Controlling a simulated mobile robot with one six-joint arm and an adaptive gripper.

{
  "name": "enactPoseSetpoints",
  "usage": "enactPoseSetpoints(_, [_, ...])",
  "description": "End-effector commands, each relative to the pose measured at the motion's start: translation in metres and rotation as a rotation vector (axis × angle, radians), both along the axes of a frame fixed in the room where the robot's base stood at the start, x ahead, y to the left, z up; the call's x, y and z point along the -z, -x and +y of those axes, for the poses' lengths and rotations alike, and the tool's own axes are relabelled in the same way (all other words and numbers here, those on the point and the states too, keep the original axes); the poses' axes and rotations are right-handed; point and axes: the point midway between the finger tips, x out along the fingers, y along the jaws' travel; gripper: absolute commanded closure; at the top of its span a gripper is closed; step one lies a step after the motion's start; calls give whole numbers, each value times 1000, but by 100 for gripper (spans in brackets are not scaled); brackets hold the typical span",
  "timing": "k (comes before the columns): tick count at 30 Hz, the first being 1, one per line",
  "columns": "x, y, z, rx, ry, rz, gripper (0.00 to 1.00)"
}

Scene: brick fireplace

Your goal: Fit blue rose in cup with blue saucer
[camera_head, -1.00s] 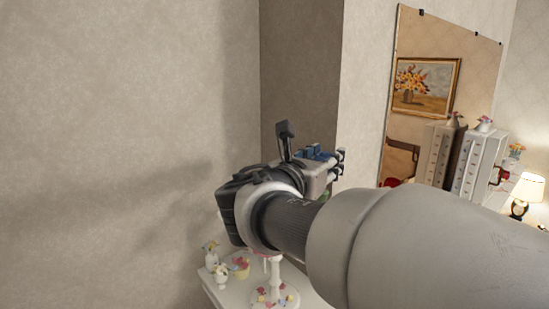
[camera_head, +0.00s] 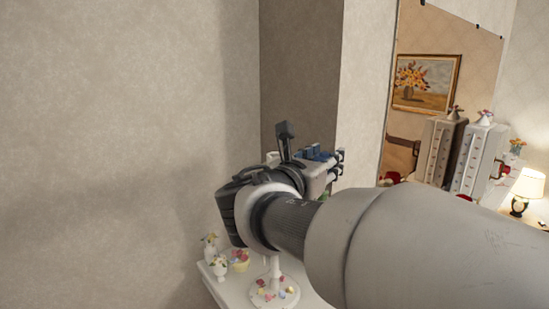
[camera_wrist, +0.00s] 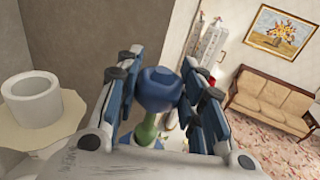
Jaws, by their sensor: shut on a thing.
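In the wrist view my gripper (camera_wrist: 163,62) is shut on a blue rose (camera_wrist: 158,90) with a green stem (camera_wrist: 146,130). The bloom sits between the dark-padded blue fingers. A white cup (camera_wrist: 33,112) stands on a cream saucer or plate (camera_wrist: 70,118) at the left, apart from the rose and beside the gripper.
A wall corner (camera_head: 300,90) stands close behind the gripper. A mirror (camera_head: 405,150) is at the right.

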Motion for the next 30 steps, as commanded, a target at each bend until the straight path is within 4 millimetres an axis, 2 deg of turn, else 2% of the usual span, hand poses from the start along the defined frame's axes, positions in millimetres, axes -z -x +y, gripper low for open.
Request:
enactPoseSetpoints(12, [0, 0, 0, 0, 0, 0, 40])
enactPoseSetpoints(23, [0, 3, 3, -1, 0, 0, 40])
enactPoseSetpoints(26, [0, 13, 11, -4, -2, 0, 40])
enactPoseSetpoints(30, [-2, 36, 28, -7, -1, -1, 40])
